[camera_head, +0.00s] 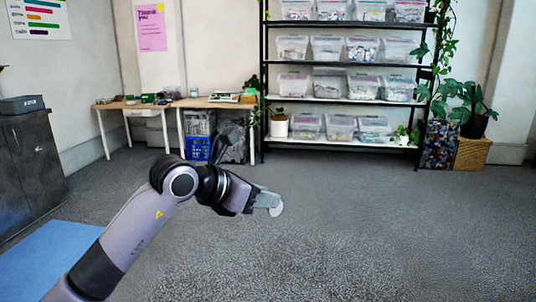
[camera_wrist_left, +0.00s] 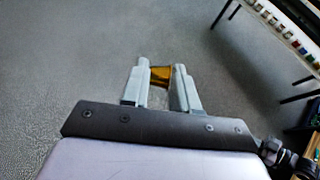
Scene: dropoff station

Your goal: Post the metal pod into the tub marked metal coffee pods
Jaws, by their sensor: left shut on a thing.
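My left gripper (camera_head: 268,200) is held out over the open floor in the middle of the head view, shut on the metal pod. The pod (camera_head: 277,209) shows there as a pale round disc at the fingertips. In the left wrist view the fingers of the left gripper (camera_wrist_left: 162,72) have the gold-brown side of the pod (camera_wrist_left: 161,76) between them. Clear tubs with labels stand in several rows on a black shelf rack (camera_head: 265,75) at the back. The labels are too small to read, so I cannot tell which tub is marked metal coffee pods. My right gripper is not in view.
Wooden tables (camera_head: 172,105) with small items stand at the back left, with crates (camera_head: 197,148) below. A dark cabinet (camera_head: 30,165) stands at the left, near a blue mat (camera_head: 45,255). Plants (camera_head: 472,105) stand right of the rack. The carpet between me and the rack is clear.

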